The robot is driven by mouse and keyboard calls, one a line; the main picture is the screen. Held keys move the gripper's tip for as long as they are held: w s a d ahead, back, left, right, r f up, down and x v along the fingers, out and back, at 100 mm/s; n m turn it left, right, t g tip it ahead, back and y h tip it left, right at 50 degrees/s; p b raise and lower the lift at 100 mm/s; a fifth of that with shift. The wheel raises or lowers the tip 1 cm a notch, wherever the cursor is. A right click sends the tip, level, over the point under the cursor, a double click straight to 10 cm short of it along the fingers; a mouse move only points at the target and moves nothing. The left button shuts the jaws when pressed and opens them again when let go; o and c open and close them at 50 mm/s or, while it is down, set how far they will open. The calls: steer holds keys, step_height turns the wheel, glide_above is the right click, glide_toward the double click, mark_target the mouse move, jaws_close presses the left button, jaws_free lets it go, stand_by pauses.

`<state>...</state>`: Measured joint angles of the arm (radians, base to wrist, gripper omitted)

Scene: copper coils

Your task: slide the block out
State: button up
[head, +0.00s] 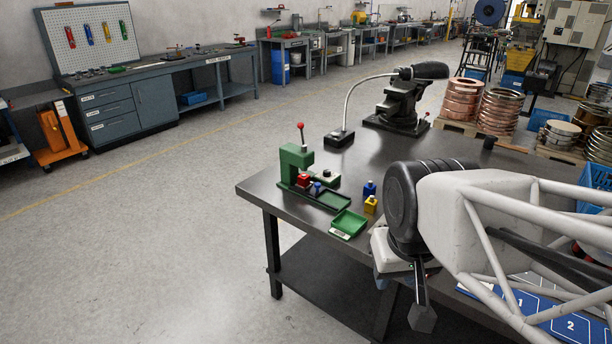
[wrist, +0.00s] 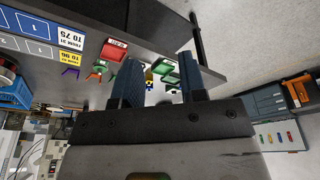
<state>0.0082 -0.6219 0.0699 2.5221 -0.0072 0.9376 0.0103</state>
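A green press-like fixture (head: 296,163) with a red-knobbed lever stands near the table's left corner. A red block (head: 303,181) and a small blue piece (head: 318,187) sit at its base. A blue block (head: 369,188) and a yellow block (head: 370,205) stand apart to its right; the yellow one also shows small in the wrist view (wrist: 149,74). I cannot tell which is the task's block. My gripper (wrist: 158,78) is open, its two dark fingers apart with nothing gripped. In the head view it hangs by the table's front edge, right of the blocks, partly hidden by my arm.
A green tray (head: 348,224) lies in front of the fixture. A black vise (head: 400,105) and a lamp base (head: 339,138) stand farther back on the dark table (head: 262,185). A red tray (wrist: 115,49) shows in the wrist view. The table's middle is clear.

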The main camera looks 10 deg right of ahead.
steer(key=shift+o, duration=1.2)
steer(key=w+r+n, duration=0.1)
steer(key=w+r, duration=0.1)
steer(key=w, duration=1.4)
steer(key=shift+w+a+r+y, duration=0.25)
steer(key=shift+w+a+y, duration=0.05)
steer(key=shift+a, duration=0.05)
steer(key=n+t+y, duration=0.1)
steer(key=n+t, duration=0.1)
steer(key=n, duration=0.2)
glide_above(318, 184)
steer(key=s+d, duration=0.1)
steer(key=s, duration=0.2)
step_height(318, 184, down, 23)
steer(key=shift+d+r, duration=0.1)
steer(key=shift+g, duration=0.3)
steer(key=shift+x, duration=3.9)
jaws_close()
